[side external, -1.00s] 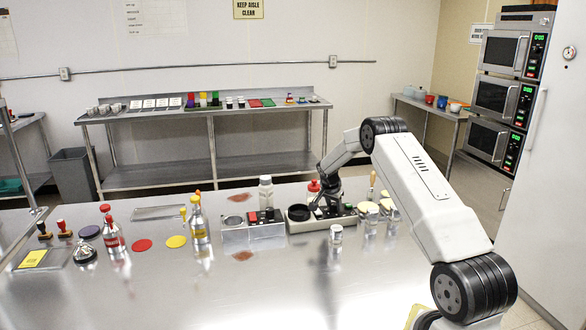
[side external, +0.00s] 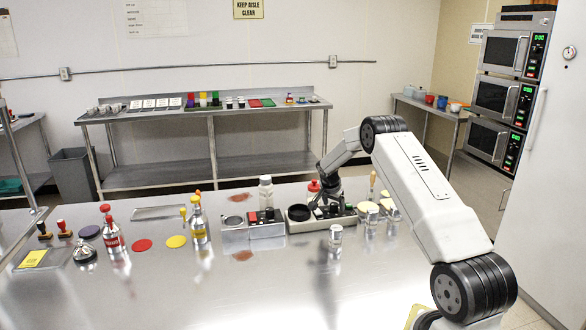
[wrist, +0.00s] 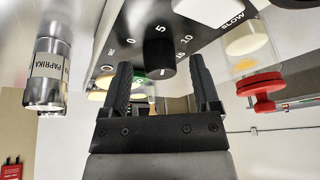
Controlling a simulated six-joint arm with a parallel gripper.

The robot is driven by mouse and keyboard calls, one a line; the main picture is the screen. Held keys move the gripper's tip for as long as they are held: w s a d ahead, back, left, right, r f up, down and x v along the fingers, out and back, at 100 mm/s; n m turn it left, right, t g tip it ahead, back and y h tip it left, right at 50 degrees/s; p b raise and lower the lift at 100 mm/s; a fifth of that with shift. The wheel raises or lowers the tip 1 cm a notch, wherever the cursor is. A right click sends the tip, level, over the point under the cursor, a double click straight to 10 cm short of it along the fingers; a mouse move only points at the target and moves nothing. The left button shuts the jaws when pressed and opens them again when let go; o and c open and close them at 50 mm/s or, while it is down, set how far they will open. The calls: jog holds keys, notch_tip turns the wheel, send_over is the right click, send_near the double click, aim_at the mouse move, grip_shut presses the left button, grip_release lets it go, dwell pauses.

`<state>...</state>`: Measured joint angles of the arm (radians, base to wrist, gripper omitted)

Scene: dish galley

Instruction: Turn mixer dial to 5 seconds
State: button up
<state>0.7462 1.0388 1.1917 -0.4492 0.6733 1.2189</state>
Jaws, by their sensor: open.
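The mixer (side external: 300,225) is a low grey-and-black unit on the steel table in the side view, with a dark round seat on its left part. In the wrist view its black dial (wrist: 154,66) sits on a dark panel (wrist: 125,58) marked 0, 5, 10 and more. A white mark shows at the dial's edge on the side away from the 5. My gripper (wrist: 160,66) is open, with one finger to each side of the dial and a gap on both sides. In the side view my gripper (side external: 328,202) is low over the mixer's right part and hides the dial.
A paprika jar (wrist: 48,75) stands left of my gripper and a red-topped container (wrist: 258,88) is to the right in the wrist view. The table's front is clear.

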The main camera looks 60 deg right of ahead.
aim_at(330, 215)
jog(key=v, duration=0.7)
jog(key=shift+r, duration=0.25)
jog(key=shift+a, duration=0.1)
jog(key=a+r+n+t+y, duration=0.25)
jog(key=a+n, duration=0.75)
jog(key=a, duration=1.6)
jog(key=s+a+n+y, duration=0.2)
jog(key=s+a+n, duration=0.6)
jog(key=s+a, duration=0.6)
jog(key=a, duration=0.3)
jog(key=shift+s+f+n, duration=0.2)
jog(key=shift+f+n, duration=0.1)
jog(key=shift+n, duration=0.1)
